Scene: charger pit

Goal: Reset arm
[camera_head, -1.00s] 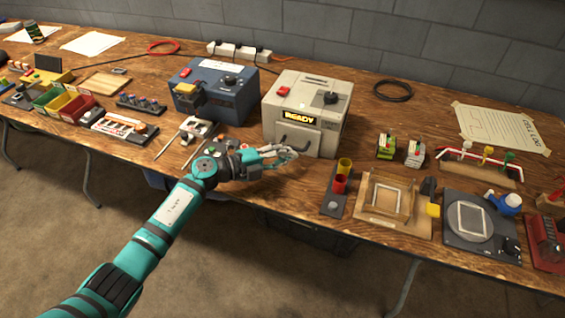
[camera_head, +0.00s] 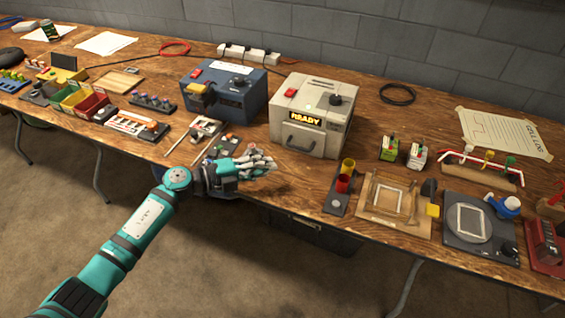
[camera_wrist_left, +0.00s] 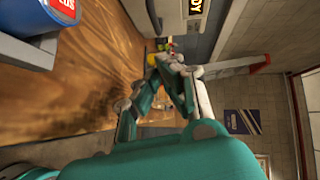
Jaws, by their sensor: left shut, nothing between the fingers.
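My left arm comes in from the lower left in the head view, teal with black bands. My left gripper (camera_head: 262,163) is shut and empty, over the front edge of the wooden table (camera_head: 180,160), in front of the beige box. In the left wrist view its teal and grey fingers (camera_wrist_left: 168,72) come together with nothing between them. The beige box (camera_head: 312,118) has a lit READY sign and a dark front handle. My right gripper does not show.
A blue box (camera_head: 228,92) stands left of the beige one. Red and yellow cups (camera_head: 343,182), a wooden frame (camera_head: 392,205) and a scale-like device (camera_head: 472,225) stand to the right. Colored bins (camera_head: 82,103) are at the left. Floor space in front is open.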

